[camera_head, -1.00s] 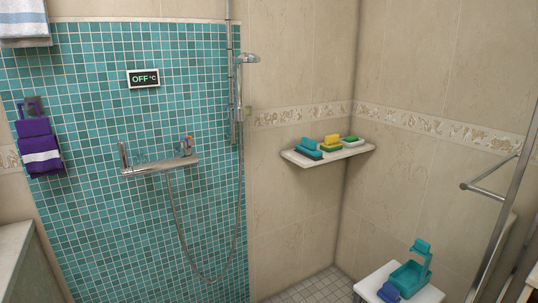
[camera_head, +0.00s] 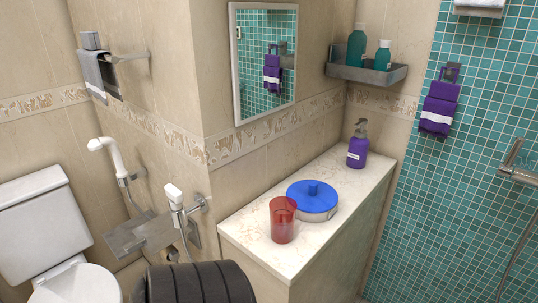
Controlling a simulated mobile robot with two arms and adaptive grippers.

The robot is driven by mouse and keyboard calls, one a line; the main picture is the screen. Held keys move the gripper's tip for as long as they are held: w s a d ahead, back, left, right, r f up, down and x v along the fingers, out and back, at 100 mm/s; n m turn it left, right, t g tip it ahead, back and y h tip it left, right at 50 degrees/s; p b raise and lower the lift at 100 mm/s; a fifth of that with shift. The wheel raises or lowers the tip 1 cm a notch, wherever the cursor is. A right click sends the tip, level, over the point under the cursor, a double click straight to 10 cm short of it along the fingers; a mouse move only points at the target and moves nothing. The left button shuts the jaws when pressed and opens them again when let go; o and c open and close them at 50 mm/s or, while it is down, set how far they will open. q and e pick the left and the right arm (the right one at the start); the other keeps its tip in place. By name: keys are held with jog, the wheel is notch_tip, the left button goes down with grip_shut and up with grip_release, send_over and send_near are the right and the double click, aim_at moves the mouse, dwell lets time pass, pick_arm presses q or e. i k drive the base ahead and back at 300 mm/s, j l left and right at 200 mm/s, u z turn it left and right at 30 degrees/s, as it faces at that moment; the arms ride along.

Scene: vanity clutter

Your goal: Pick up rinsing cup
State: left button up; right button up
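A red translucent cup (camera_head: 282,222), which looks like the rinsing cup, stands upright near the front left end of the marble-topped counter (camera_head: 270,257). It is just in front and to the left of a round container with a blue lid (camera_head: 312,197), which it partly overlaps in the picture. Whether the two touch I cannot tell. Neither of my grippers is in view.
A purple pump bottle (camera_head: 358,145) stands at the counter's back. A mirror (camera_head: 264,65) hangs on the wall above. A grey shelf (camera_head: 365,72) holds two teal bottles. A toilet (camera_head: 45,235) and a dark ribbed object (camera_head: 200,283) are left of the counter.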

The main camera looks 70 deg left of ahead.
aim_at(282, 210)
jog(key=k+j+u, duration=0.1)
jog(key=u, duration=1.7)
jog(key=l+z, duration=0.3)
